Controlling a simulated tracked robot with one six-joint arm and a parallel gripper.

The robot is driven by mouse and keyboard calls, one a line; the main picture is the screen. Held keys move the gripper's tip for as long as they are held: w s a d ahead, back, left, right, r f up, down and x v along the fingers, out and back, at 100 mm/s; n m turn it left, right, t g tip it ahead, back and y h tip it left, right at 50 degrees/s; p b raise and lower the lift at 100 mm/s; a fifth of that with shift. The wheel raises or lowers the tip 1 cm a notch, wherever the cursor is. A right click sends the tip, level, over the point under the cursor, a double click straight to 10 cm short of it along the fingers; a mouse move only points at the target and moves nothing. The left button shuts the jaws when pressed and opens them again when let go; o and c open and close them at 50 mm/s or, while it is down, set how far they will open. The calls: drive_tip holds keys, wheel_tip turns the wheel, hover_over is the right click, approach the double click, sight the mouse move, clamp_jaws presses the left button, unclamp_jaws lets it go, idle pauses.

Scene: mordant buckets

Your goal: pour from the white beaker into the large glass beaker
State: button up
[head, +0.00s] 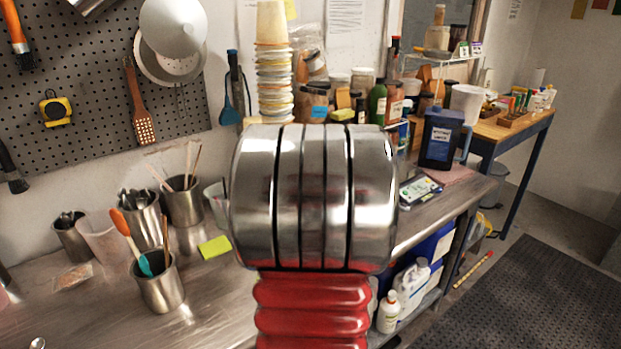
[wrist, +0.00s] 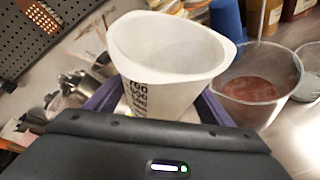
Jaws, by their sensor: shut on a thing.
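In the wrist view, my gripper (wrist: 160,103) is shut on the white beaker (wrist: 172,62), with a dark purple finger on either side of it. The beaker has dark printed marks on its front, and its wide mouth faces up in the picture. I cannot tell whether it holds anything. The large glass beaker (wrist: 252,112) stands just right of it, with reddish-brown contents (wrist: 252,89) inside. The white beaker's right rim is close to the glass beaker's rim in the picture. In the head view, my arm hides my gripper and both beakers.
In the head view, steel cups with tools (head: 157,285) and a yellow-green sponge (head: 214,247) are on the steel bench (head: 90,320). Stacked cups (head: 272,75) and bottles (head: 378,100) stand behind.

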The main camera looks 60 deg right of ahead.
drive_tip(key=shift+w+a+f+n, duration=0.15)
drive_tip(key=shift+f+n, duration=0.05)
drive_tip(key=shift+f, duration=0.55)
drive_tip(key=shift+w+a+f+n, duration=0.1)
drive_tip(key=shift+a+f+n, duration=0.1)
drive_tip(key=shift+f, duration=0.5)
drive_tip(key=shift+f, duration=0.1)
drive_tip(key=shift+f+p, duration=0.3)
drive_tip(key=shift+p, duration=0.05)
drive_tip(key=shift+w+a+f+n+g+h+p, duration=0.15)
drive_tip(key=shift+f+n+p, duration=0.15)
drive_tip(key=shift+f, duration=0.2)
drive_tip(key=shift+w+a+f+n+g+h+p, duration=0.1)
drive_tip(key=shift+f+n+h+p, duration=0.1)
drive_tip(key=shift+f+p, duration=0.25)
drive_tip(key=shift+w+a+f+n+g+h+p, duration=0.1)
drive_tip(key=shift+a+f+n+h+p, duration=0.1)
drive_tip(key=shift+f+p, duration=0.25)
drive_tip(key=p, duration=0.1)
drive_tip(key=f+n, duration=0.1)
drive_tip(key=f+h+p, duration=0.1)
drive_tip(key=shift+w+a+n+g+p, duration=0.25)
drive_tip(key=shift+w+a+n+p, duration=0.05)
drive_tip(key=shift+n+p, duration=0.1)
drive_tip(key=shift+f+n+h+p, duration=0.25)
drive_tip(key=shift+n+h+p, duration=0.15)
drive_tip(key=shift+p, duration=0.3)
drive_tip(key=shift+r, duration=0.1)
